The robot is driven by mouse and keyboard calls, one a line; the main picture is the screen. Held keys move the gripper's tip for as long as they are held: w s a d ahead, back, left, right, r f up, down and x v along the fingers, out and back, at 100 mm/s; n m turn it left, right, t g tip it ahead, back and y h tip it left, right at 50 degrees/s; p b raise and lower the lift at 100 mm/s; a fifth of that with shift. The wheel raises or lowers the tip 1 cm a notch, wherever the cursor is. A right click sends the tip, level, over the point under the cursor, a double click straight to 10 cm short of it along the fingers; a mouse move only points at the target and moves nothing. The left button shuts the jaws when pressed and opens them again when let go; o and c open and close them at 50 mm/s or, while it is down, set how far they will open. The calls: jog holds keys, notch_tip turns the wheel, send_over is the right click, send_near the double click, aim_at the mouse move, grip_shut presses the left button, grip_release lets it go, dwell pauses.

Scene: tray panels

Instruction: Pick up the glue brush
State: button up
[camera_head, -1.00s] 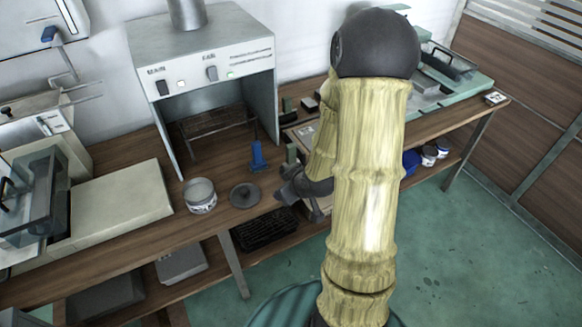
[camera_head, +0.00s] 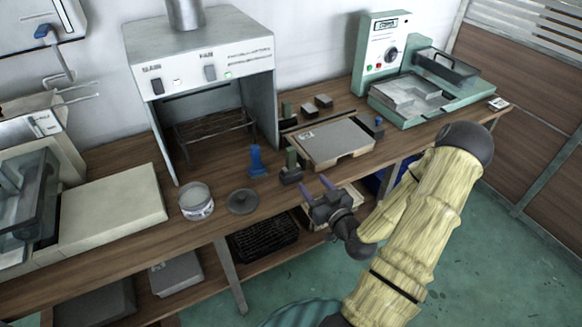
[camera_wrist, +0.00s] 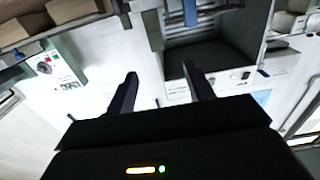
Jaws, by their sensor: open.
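A small blue upright piece (camera_head: 256,161), which looks like the glue brush, stands on the wooden bench (camera_head: 228,226) in front of the grey hood; it is too small to be sure. An open round tin (camera_head: 196,202) and a dark round lid (camera_head: 242,201) stand to its left and front. My gripper (camera_head: 315,186) is open and empty near the bench's front edge, right of the blue piece and apart from it. In the wrist view my gripper (camera_wrist: 160,72) has its two dark fingers spread with nothing between them.
A grey hood (camera_head: 207,62) with a rack inside stands behind. A green-handled block (camera_head: 291,168) stands between the blue piece and my gripper. A flat board (camera_head: 332,142) lies behind my gripper; a green machine (camera_head: 430,98) is at the right. A pale slab (camera_head: 110,208) lies left.

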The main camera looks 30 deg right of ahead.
aim_at(293, 154)
jog(key=w+p, duration=0.2)
jog(key=w, duration=1)
jog(key=shift+w+a, duration=0.1)
jog(key=shift+a, duration=0.1)
jog(key=w, duration=0.1)
jog(key=w+p, duration=0.1)
jog(key=w, duration=0.1)
jog(key=w+p, duration=0.1)
jog(key=shift+w+d+r, duration=0.1)
jog(key=shift+w+d, duration=0.2)
jog(key=shift+w, duration=0.35)
jog(key=c, duration=1.1)
